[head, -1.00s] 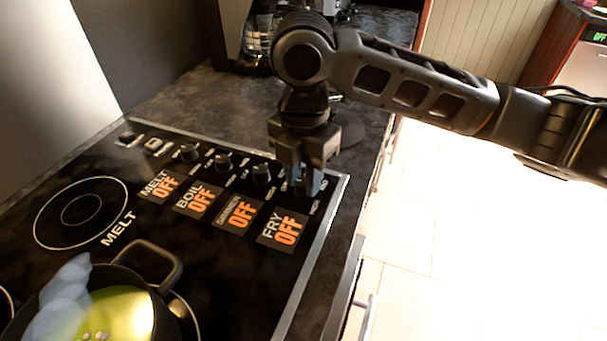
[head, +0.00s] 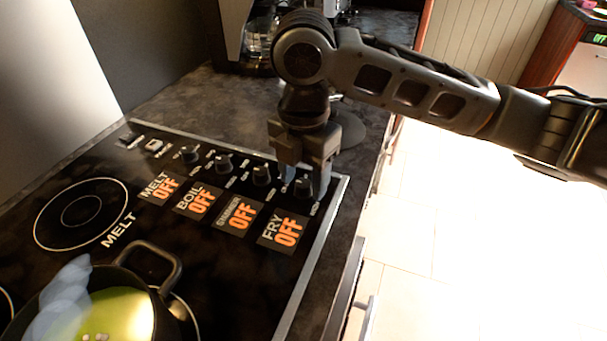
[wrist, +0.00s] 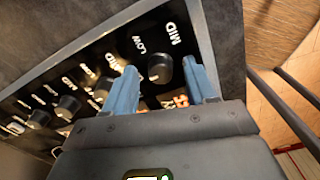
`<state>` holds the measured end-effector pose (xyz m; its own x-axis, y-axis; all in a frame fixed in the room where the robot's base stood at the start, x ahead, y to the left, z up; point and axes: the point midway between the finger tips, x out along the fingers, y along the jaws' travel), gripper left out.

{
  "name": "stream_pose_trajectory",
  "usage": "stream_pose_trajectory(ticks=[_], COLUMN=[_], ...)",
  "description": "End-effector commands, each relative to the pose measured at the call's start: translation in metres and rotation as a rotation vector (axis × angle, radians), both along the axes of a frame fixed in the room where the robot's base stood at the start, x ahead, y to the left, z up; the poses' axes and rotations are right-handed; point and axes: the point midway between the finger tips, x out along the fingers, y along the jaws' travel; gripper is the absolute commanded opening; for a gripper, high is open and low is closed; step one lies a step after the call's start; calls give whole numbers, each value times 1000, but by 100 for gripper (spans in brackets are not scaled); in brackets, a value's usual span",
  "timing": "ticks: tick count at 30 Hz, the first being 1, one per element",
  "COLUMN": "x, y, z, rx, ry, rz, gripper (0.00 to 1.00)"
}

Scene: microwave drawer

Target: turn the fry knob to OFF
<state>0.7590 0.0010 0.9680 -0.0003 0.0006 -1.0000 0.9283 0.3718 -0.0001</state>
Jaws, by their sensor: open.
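The black fry knob (head: 303,187) is the rightmost in the row of knobs on the cooktop. The fry display (head: 284,231) beside it reads OFF in orange. My gripper (head: 301,183) points down over this knob, its jaws open, with one blue finger on each side. In the wrist view the knob (wrist: 159,69) shows between the spread fingertips (wrist: 164,74), with gaps visible on both sides. LOW and MID labels show beside it.
Other knobs sit to the left, including the simmer knob (head: 261,174); their displays also read OFF. A pot (head: 150,262) with yellowish contents stands at the lower left. The counter edge and bright floor lie to the right.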

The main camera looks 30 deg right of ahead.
Motion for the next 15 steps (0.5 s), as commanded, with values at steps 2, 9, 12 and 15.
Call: stream_pose_trajectory(ticks=[2, 9, 12, 15], x=[0, 0, 1, 0], y=[0, 0, 0, 0], z=[8, 48, 61, 70], rx=[0, -1, -1, -1], ry=[-2, -4, -3, -1], rz=[1, 2, 1, 2], gripper=[56, 56, 56, 56])
